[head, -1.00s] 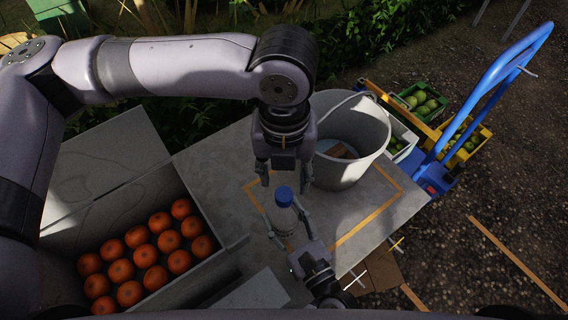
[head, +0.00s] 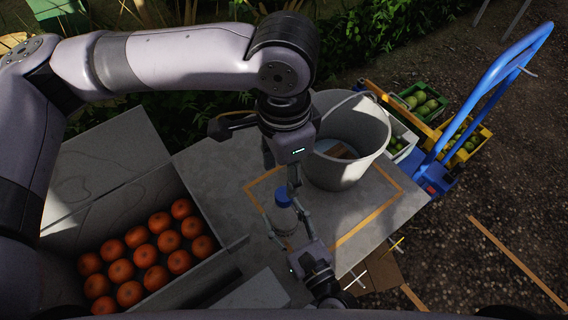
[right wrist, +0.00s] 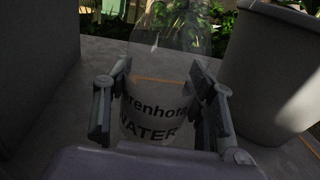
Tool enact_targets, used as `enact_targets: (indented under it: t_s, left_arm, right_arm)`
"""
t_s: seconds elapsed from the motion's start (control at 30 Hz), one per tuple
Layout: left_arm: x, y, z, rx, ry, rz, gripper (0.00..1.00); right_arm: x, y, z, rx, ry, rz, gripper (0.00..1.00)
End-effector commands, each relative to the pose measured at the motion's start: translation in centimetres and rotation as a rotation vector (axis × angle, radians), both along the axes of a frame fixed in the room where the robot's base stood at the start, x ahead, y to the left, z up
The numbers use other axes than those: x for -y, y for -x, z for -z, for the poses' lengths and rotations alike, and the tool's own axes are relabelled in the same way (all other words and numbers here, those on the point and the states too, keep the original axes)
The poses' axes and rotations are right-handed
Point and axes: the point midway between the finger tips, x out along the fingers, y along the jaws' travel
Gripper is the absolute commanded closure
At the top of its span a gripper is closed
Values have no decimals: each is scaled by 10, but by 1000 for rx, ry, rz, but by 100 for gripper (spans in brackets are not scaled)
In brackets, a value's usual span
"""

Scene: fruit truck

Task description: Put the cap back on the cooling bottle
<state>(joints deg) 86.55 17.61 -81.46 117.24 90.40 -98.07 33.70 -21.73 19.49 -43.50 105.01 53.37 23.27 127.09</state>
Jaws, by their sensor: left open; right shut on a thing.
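The clear bottle (head: 283,222) stands upright on the grey table; its white label reads "WATER" in the right wrist view (right wrist: 152,122). The blue cap (head: 284,199) shows at the bottle's top; I cannot tell from above whether it is fully seated. The bottle's top is cut off in the right wrist view. My right gripper (head: 287,226) is shut around the bottle, with a finger on each side. My left gripper (head: 281,178) points down, open and empty, just above and behind the cap.
A grey bucket (head: 382,150) stands close on the right. A crate (head: 205,205) of oranges is on the left. An orange outline (head: 365,226) marks the table around the bottle. A blue hand truck (head: 490,90) and fruit crates stand beyond the table's right edge.

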Motion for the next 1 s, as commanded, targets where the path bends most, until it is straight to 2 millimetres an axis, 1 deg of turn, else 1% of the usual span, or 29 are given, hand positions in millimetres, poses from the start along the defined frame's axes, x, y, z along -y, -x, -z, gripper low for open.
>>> enact_targets:
  t_s: [0.1,0.3,0.4,0.5,0.6,0.7,1.0]
  left_arm:
    - [0,0,-2,0,0,-238,55]
    - [0,0,-4,-2,0,-621,55]
    - [0,0,-5,-2,-1,-773,55]
    - [-1,0,-6,-2,-1,-885,55]
    - [-1,0,-7,-3,0,-954,55]
    - [-1,0,-7,-2,1,-986,55]
    - [0,0,-7,-2,1,-992,55]
  right_arm:
    - [0,0,0,0,0,0,100]
    - [0,0,0,0,0,0,100]
    - [0,0,0,0,0,0,100]
    - [0,0,0,0,0,0,100]
    - [0,0,0,0,0,0,100]
    - [0,0,0,0,0,0,100]
    - [0,0,0,0,0,0,100]
